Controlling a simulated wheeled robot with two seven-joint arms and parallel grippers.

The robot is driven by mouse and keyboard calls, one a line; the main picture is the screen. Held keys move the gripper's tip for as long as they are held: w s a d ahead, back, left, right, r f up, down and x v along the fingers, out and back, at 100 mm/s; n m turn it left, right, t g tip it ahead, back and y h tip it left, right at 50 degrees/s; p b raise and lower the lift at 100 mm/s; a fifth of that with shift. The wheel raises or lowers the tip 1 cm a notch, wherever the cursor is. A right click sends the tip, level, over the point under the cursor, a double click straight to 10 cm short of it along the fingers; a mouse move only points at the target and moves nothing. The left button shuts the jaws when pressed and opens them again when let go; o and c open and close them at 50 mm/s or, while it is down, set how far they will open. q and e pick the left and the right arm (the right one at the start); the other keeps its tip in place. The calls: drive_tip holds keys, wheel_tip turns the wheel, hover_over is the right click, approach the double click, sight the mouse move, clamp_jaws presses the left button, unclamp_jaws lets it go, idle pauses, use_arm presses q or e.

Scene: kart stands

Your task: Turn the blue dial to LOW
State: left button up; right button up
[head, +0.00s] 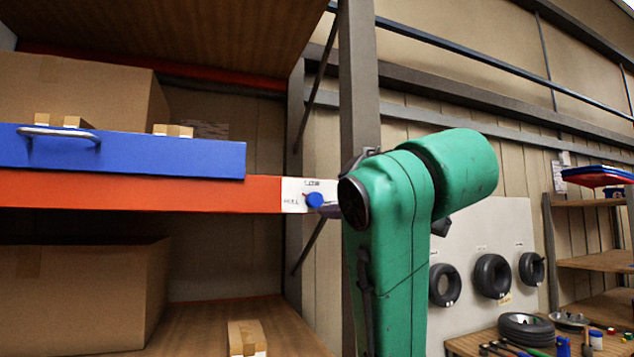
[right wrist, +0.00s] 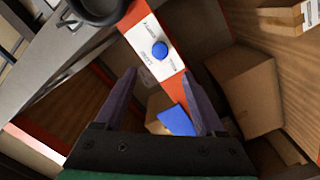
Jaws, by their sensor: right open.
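The blue dial (head: 314,200) is a small round knob on a white plate (head: 293,196) at the right end of the orange beam. It also shows in the right wrist view (right wrist: 160,49), on the same white plate (right wrist: 148,36). The plate has small dark lettering around the dial, too small to read surely. My right gripper (right wrist: 160,73) is open and empty, its two purple-grey fingers spread below the dial in the wrist view. The dial is apart from both fingers. In the head view my green right arm hides most of this gripper. My left gripper is not in view.
A blue drawer front (head: 120,152) with a metal handle sits above the orange beam (head: 140,192). A grey upright post (head: 359,80) stands just right of the dial. Cardboard boxes (head: 80,295) fill the shelves. Tyres (head: 492,276) hang on a panel at right.

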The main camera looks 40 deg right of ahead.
sight(316, 199)
drive_tip(key=p+x, duration=0.4)
drive_tip(key=x, duration=0.6)
drive_tip(key=shift+w+d+r, duration=0.1)
drive_tip(key=shift+d, duration=0.05)
drive_tip(key=shift+w+d, duration=0.1)
drive_tip(key=shift+w, duration=0.35)
drive_tip(key=shift+s, duration=0.1)
drive_tip(key=shift+c, duration=0.4)
clamp_jaws()
